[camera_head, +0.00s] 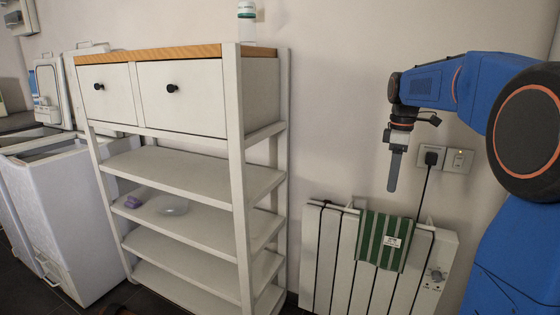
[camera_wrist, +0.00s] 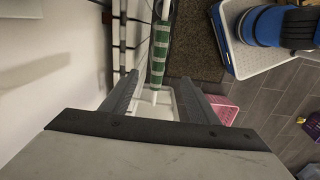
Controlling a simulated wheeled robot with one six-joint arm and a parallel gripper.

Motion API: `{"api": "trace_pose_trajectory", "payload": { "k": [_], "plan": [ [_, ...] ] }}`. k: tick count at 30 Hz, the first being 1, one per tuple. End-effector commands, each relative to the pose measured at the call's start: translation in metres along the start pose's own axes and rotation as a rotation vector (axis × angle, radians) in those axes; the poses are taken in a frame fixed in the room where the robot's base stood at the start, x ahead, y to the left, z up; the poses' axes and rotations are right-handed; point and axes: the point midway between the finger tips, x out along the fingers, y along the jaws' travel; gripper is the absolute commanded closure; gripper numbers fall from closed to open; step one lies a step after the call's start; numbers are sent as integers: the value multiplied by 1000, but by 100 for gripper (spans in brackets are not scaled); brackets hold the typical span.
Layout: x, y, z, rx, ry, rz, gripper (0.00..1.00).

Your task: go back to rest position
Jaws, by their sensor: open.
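My gripper (camera_head: 393,170) hangs pointing down at the end of my blue arm, in front of the wall on the right of the head view. In the wrist view my gripper (camera_wrist: 160,100) shows two dark fingers spread apart with nothing between them touching. Below it is a white radiator (camera_head: 335,260) with a green striped towel (camera_head: 385,240) over its top. The towel also shows beyond the fingers in the wrist view (camera_wrist: 160,45). The gripper is above the towel and apart from it.
A white shelf unit (camera_head: 205,180) with two drawers stands left of the radiator; a bottle (camera_head: 246,22) is on top. White toploaders (camera_head: 60,200) stand at far left. A wall socket (camera_head: 458,160) is beside the gripper. A pink basket (camera_wrist: 224,108) is on the floor.

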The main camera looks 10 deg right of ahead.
Motion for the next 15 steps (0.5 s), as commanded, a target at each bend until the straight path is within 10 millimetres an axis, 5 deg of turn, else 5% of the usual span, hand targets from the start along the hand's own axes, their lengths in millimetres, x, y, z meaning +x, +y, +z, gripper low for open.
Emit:
{"api": "trace_pose_trajectory", "payload": {
  "k": [5, 15],
  "plan": [
    [-1, -36, -2, 77, 14, 35, 45],
    [18, -138, 1, 338, 84, 123, 45]
  ]
}}
